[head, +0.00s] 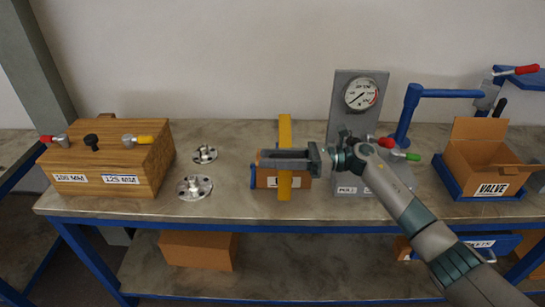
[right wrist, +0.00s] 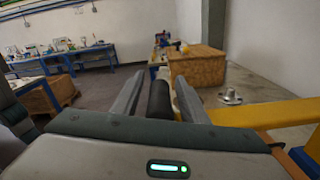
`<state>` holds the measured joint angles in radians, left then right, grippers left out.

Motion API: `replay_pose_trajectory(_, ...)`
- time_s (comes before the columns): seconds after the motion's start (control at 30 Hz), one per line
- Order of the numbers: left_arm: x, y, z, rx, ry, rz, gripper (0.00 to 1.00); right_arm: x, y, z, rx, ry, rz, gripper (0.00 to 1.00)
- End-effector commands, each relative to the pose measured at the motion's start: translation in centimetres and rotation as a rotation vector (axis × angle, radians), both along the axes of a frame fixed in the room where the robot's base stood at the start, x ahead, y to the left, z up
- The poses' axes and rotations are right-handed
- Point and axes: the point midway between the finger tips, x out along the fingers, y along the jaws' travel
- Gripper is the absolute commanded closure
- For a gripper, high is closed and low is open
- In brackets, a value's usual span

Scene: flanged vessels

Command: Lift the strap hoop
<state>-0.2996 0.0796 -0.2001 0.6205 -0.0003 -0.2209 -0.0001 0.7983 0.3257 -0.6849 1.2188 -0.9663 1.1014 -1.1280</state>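The strap hoop is a yellow band (head: 285,132) running front to back over a brown box (head: 267,178) with a white label, mid-bench. The yellow band also shows at the right in the right wrist view (right wrist: 275,115). My right gripper (head: 283,155) comes in from the right, low over the hoop, and hides the middle of the band. In the right wrist view its two fingers (right wrist: 158,95) are apart, either side of a dark cylinder (right wrist: 160,101) with narrow gaps visible. I cannot tell whether they touch it. My left gripper is not in view.
A wooden block with knobs (head: 130,160) stands at the left. Two metal flanges (head: 194,187) (head: 204,154) lie between it and the hoop. A gauge panel (head: 345,110), a blue clamp stand (head: 410,105) and an open valve carton (head: 490,165) are at the right. Bare bench (head: 235,150) shows left of the hoop.

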Motion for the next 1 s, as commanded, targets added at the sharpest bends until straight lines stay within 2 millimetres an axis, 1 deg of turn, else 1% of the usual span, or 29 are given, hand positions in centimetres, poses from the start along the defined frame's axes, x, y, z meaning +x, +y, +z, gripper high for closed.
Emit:
replay_pose_trajectory(0.03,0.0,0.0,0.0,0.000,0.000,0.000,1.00,0.0,0.0,0.0,0.000,0.000,0.000,0.67)
replay_pose_trajectory(0.07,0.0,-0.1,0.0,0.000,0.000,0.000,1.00,0.0,0.0,0.0,0.000,0.000,0.000,0.74)
replay_pose_trajectory(0.1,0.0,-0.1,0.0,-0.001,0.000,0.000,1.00,0.0,0.0,0.0,0.000,0.000,0.000,0.84)
replay_pose_trajectory(0.17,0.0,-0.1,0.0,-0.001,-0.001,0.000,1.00,0.0,0.0,0.0,0.000,0.000,0.000,0.98)
replay_pose_trajectory(0.2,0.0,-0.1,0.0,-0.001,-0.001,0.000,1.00,0.0,0.0,0.0,0.000,0.000,0.000,1.00)
replay_pose_trajectory(0.43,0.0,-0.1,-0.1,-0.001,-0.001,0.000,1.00,0.1,0.0,0.2,0.000,0.005,0.000,1.00)
replay_pose_trajectory(0.57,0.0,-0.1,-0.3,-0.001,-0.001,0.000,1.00,0.5,-0.1,0.7,0.000,0.023,0.000,1.00)
replay_pose_trajectory(0.77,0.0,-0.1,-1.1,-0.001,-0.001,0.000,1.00,1.8,-0.1,2.3,0.000,0.084,-0.001,1.00)
replay_pose_trajectory(1.0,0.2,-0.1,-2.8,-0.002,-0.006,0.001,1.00,4.2,-0.1,5.1,0.000,0.203,-0.002,1.00)
